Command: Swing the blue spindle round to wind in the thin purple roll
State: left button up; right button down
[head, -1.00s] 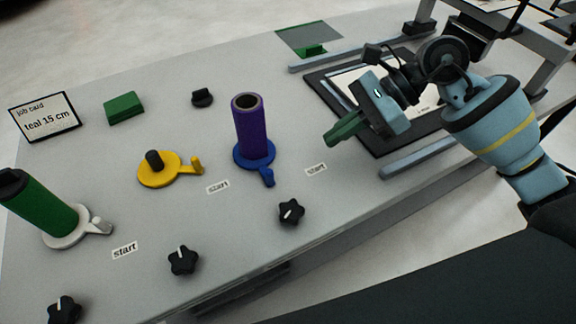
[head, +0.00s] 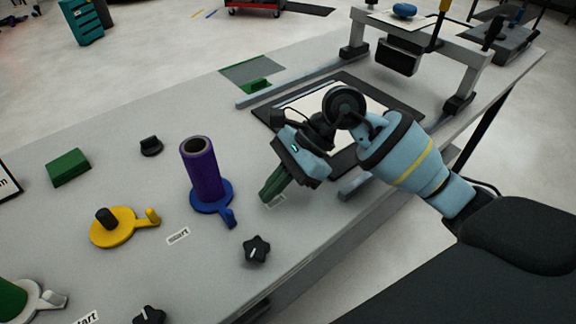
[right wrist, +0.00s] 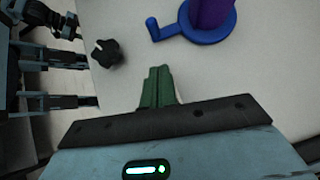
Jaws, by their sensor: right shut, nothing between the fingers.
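The purple roll (head: 203,170) stands upright on the blue spindle (head: 211,197), whose lever (head: 230,218) points toward the front edge of the table. In the right wrist view the blue spindle (right wrist: 208,28) is at the top right, its lever reaching left, with the base of the purple roll (right wrist: 210,10) on it. My right gripper (head: 270,196) is shut and empty, with green fingers, to the right of the blue spindle and apart from it. Its shut fingers (right wrist: 157,84) also show in the right wrist view. My left gripper is not in view.
A yellow spindle (head: 112,229) with a bare black post stands left of the blue one. A black knob (head: 256,249) sits in front of the blue spindle. A green block (head: 68,168) lies at the left.

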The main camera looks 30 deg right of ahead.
aim_at(235, 219)
jog(key=a, duration=0.2)
jog(key=a+f+p, duration=0.1)
jog(key=a, duration=0.1)
jog(key=shift+a, duration=0.5)
